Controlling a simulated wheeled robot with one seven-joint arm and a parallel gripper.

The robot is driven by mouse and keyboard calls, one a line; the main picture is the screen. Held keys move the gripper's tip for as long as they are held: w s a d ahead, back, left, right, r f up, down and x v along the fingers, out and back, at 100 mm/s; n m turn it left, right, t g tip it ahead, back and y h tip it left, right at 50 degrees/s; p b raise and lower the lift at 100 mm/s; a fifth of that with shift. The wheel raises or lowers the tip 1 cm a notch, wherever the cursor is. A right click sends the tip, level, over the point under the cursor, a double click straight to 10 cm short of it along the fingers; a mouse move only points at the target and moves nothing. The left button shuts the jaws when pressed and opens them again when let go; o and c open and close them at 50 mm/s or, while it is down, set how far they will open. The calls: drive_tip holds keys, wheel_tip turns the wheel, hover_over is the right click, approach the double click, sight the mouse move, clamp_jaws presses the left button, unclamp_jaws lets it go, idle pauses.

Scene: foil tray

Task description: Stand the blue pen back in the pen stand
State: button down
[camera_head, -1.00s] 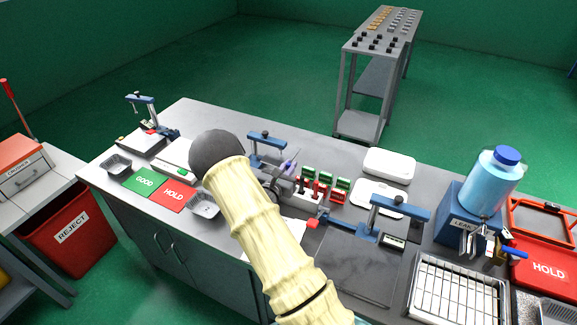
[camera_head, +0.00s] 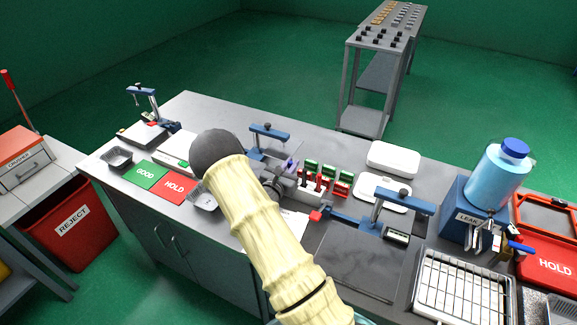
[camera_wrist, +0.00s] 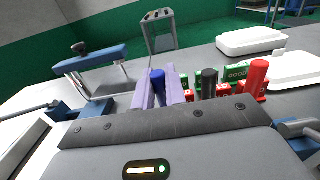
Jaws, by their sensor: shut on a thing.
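My gripper (camera_wrist: 158,92) has two lilac fingers shut on the blue pen (camera_wrist: 157,80), whose blue end shows between them in the wrist view. The pen's lower part is hidden behind the gripper body. A black pen (camera_wrist: 209,82) and a red pen (camera_wrist: 256,78) stand upright just right of the fingers. In the head view, the pale grey pen stand (camera_head: 306,194) is on the bench, with my gripper (camera_head: 291,164) close at its left. My arm hides much of the gripper there. I cannot tell whether the blue pen touches the stand.
Red and green stamps (camera_head: 340,183) stand right of the pen stand. A blue clamp fixture (camera_head: 268,132) is behind the gripper. White cases (camera_head: 392,158) lie to the right, near another blue clamp (camera_head: 402,200). The bench behind the gripper is mostly clear.

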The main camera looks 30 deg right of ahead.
drive_tip(key=shift+s+d+f, duration=0.1)
drive_tip(key=shift+s+f, duration=0.05)
drive_tip(key=shift+f+b, duration=0.25)
drive_tip(key=shift+b, duration=0.05)
idle(0.3)
drive_tip(key=c, duration=1.4)
unclamp_jaws()
drive_tip(key=shift+o, duration=0.2)
drive_tip(key=shift+r+p, duration=1.95)
drive_tip(key=shift+r, duration=1.05)
